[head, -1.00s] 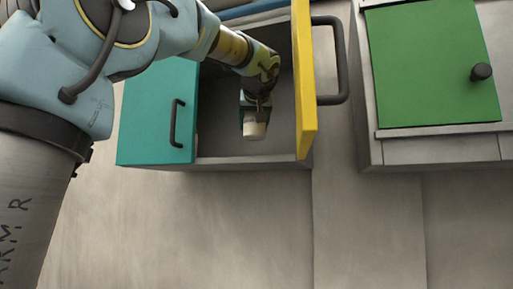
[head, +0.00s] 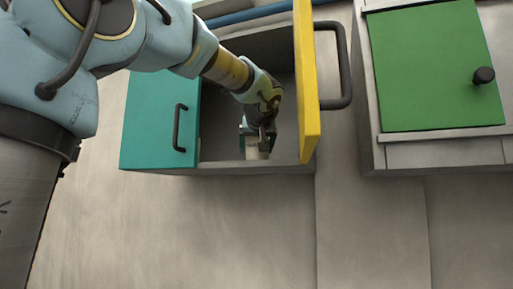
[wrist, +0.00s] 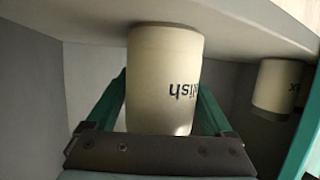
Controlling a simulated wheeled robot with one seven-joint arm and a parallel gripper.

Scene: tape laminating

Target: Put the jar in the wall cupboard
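The wall cupboard (head: 228,170) has a teal left door (head: 150,125), which is shut, and a yellow right door (head: 306,85), which stands open. My gripper (head: 257,143) is inside the open part. It is shut on a pale cream jar (head: 257,154), with one teal finger on each side. In the wrist view the jar (wrist: 165,75) fills the middle, its dark lettering upside down. Its end at the top of the picture meets or nearly meets a grey cupboard surface (wrist: 85,18); I cannot tell whether they touch.
A second cream jar (wrist: 277,86) stands inside the cupboard, apart from the held one, at the right of the wrist view. The yellow door's dark handle (head: 345,65) sticks out right. A box with a green lid (head: 435,65) and black knob is further right.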

